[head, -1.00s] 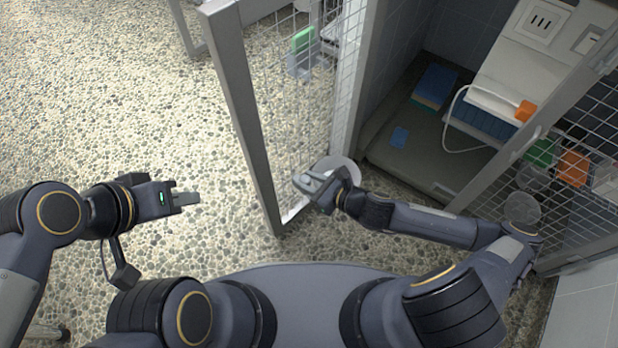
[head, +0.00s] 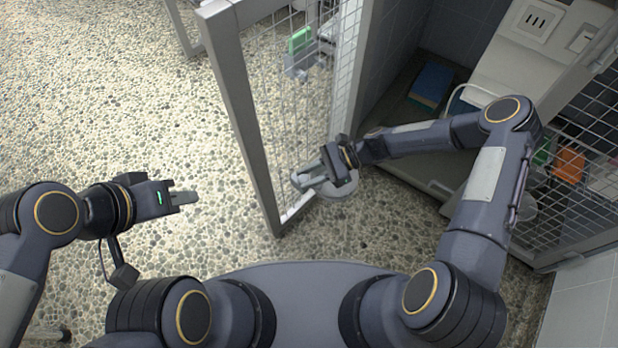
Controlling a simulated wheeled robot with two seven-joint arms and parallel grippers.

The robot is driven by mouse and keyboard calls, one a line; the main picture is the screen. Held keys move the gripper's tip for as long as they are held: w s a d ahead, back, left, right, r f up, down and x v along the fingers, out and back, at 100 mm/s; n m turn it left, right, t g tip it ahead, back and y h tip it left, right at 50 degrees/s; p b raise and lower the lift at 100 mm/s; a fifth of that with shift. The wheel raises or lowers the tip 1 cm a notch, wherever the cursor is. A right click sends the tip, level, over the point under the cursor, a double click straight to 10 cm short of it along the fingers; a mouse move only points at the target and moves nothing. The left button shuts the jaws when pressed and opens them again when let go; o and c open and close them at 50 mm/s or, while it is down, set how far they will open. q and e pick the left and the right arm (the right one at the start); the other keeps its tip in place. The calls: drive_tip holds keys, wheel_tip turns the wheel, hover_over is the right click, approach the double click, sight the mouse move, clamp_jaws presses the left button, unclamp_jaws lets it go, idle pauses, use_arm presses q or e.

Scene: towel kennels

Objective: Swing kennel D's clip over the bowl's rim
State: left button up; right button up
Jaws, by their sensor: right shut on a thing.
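A pale round bowl (head: 343,190) sits low against the inner side of the open mesh kennel door, partly hidden under my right gripper. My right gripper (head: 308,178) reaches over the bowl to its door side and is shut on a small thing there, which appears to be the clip. The fingers hide most of the clip, so whether it is over the rim cannot be told. My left gripper (head: 185,197) hangs over bare floor at the left, away from the door.
The open door's grey frame (head: 243,115) stands close left of my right gripper. A green-topped holder (head: 300,42) shows behind the mesh. My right arm crosses the kennel opening. Pebbled floor (head: 120,90) at left is clear.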

drive_tip(key=shift+w+a+f+n+g+h+b, duration=0.15)
drive_tip(key=shift+n+g+h+b, duration=0.15)
drive_tip(key=shift+n+g, duration=0.35)
drive_tip(key=shift+w+d+n+g+h+b, duration=0.1)
drive_tip(key=shift+n+g+h+b, duration=0.15)
drive_tip(key=shift+n+g, duration=0.35)
drive_tip(key=shift+g, duration=0.25)
drive_tip(key=o, duration=1)
drive_tip(key=shift+a, duration=0.1)
drive_tip(key=shift+c, duration=0.2)
drive_tip(key=p+v, duration=0.1)
drive_tip(key=v, duration=0.6)
drive_tip(key=shift+w+d+p, duration=0.15)
drive_tip(key=shift+d+p, duration=0.2)
